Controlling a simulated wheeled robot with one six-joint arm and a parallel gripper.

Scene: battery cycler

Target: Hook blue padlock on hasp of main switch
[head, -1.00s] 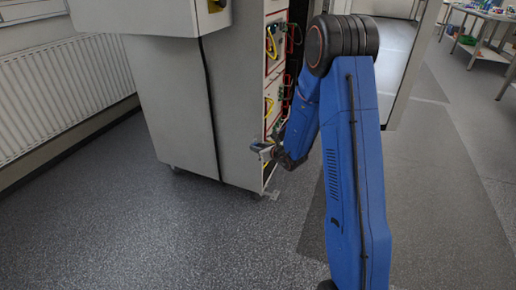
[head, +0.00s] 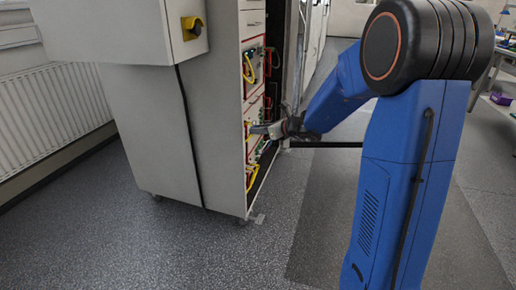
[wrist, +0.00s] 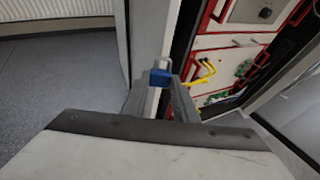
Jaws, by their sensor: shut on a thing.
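The blue padlock (wrist: 160,77) is between the fingertips of my gripper (wrist: 161,88) in the wrist view, with its pale shackle pointing away from the gripper. My gripper also shows in the head view (head: 262,129), shut on the padlock, in front of the cabinet's open right side. The padlock is too small to make out clearly there. The main switch (head: 193,27), yellow and black, is on the box at the cabinet's upper left. It is above and left of my gripper, well apart from it. I cannot make out its hasp.
The grey cabinet (head: 158,125) fills the left middle, with red-edged modules and yellow and red cables (head: 251,178) on its open side. A radiator (head: 55,108) is on the left wall. Open floor (head: 180,250) lies in front.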

